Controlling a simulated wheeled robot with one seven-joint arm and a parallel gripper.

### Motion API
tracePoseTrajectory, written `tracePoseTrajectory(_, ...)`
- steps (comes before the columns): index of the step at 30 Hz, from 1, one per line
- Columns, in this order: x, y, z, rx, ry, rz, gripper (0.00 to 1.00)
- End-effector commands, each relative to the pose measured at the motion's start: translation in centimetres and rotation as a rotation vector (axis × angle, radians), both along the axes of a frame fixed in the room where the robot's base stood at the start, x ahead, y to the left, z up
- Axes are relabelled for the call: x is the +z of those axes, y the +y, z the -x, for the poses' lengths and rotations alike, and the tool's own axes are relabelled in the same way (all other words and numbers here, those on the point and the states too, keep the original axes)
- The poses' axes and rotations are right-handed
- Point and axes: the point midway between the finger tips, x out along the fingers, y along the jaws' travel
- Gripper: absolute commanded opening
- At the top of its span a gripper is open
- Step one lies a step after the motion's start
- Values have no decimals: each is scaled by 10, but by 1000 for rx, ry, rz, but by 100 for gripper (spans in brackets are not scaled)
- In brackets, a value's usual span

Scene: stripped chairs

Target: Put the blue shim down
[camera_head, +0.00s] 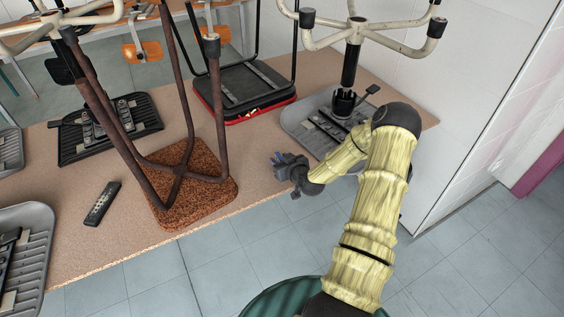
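My gripper (281,161) is at the end of my yellow arm, over the right part of the brown tabletop (255,165). A small blue piece (275,158), which looks like the blue shim, shows at its fingertips. The gripper seems to be around it, but the fingers are dark and too small to tell how closely they press on it. I cannot tell whether the shim touches the tabletop or is held just above it.
An upturned chair with a cork-like seat (186,212) stands left of my gripper. A grey upturned seat (297,118) with a pedestal is behind it. A dark bar (102,203) lies at left. Bare tabletop shows between the seats. A white wall (480,110) bounds the right.

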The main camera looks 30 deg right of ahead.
Motion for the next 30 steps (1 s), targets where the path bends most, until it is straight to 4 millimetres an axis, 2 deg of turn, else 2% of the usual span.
tracePoseTrajectory(11, 0, 0, 1, -1, 0, 0, 38)
tracePoseTrajectory(15, 0, 0, 0, -1, 0, 0, 11)
tracePoseTrajectory(17, 0, 0, 1, -1, 0, 0, 0)
tracePoseTrajectory(30, 6, -1, 0, -1, -1, 1, 0)
